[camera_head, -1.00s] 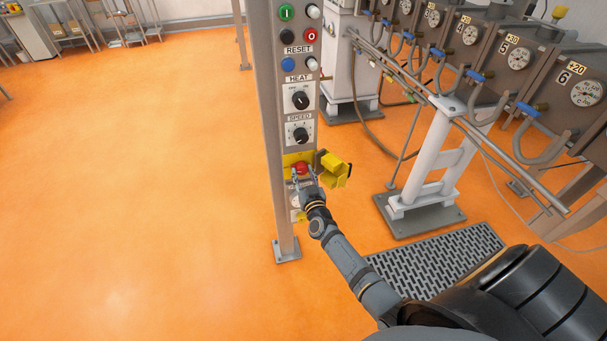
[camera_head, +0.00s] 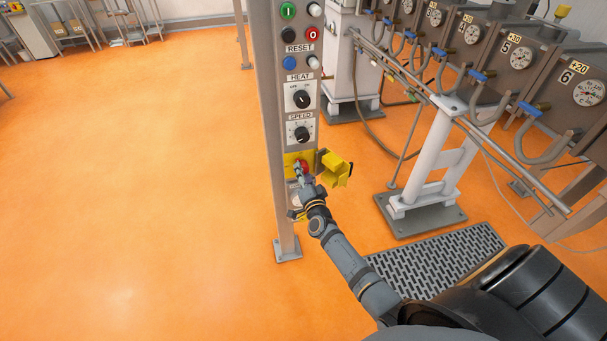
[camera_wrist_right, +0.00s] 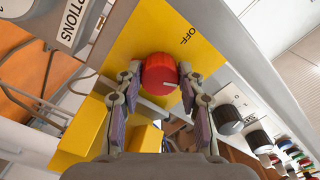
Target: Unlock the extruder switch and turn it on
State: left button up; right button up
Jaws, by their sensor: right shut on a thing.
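The red switch knob (camera_head: 303,165) sits on a yellow plate (camera_wrist_right: 200,50) low on the grey control post. In the right wrist view the knob (camera_wrist_right: 158,74) has a white mark, and the plate reads OFF. My right gripper (camera_wrist_right: 160,92) has a finger on each side of the knob and is shut on it; it also shows in the head view (camera_head: 303,176). The yellow cover (camera_head: 335,168) stands swung out to the right of the plate, clear of the knob. My left gripper is not in view.
Above the knob on the post are the SPEED dial (camera_head: 301,134), the HEAT dial (camera_head: 302,99) and several push buttons. The extruder with gauges (camera_head: 588,92) stands to the right, on a white support (camera_head: 434,160). Orange floor (camera_head: 130,180) is open on the left.

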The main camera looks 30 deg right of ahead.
jog(key=m, duration=0.4)
jog(key=shift+r+m+b, duration=0.25)
jog(key=shift+m+b, duration=0.1)
jog(key=shift+m, duration=0.05)
jog(key=shift+w+m, duration=0.1)
jog(key=shift+m, duration=0.2)
jog(key=o, duration=1)
jog(key=shift+o, duration=0.9)
jog(key=shift+f, duration=0.15)
jog(key=v, duration=1.2)
